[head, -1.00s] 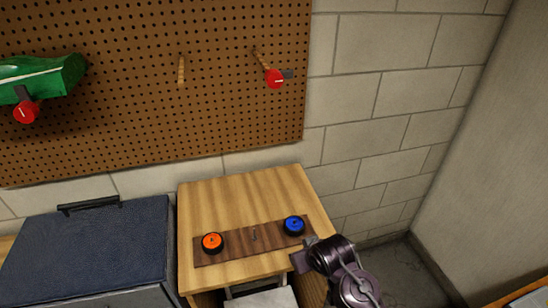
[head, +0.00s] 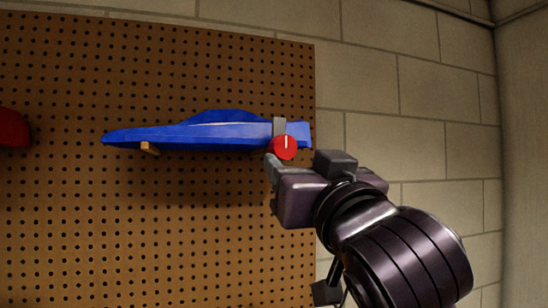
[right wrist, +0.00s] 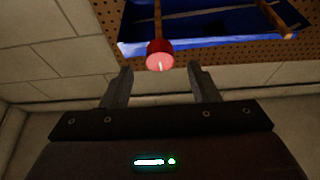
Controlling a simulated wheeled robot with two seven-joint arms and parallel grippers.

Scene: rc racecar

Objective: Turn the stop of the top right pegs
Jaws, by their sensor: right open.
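A blue car body (head: 205,134) lies along the top right pegs on the pegboard. A wooden peg (head: 150,148) shows under its left part. The stop at its right end has a round red knob (head: 285,148) and a grey tab (head: 279,127) that points up across the body. The knob's white mark is upright. My right gripper (head: 273,172) is just below and in front of the knob. In the right wrist view the red knob (right wrist: 160,53) is just beyond the spread, empty fingertips, centred between them. My left gripper is not in view.
The brown pegboard (head: 120,230) fills the left and ends just right of the stop. A pale block wall (head: 370,120) lies beyond it. Part of a red object (head: 14,128) shows at the left edge. The board below the blue body is bare.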

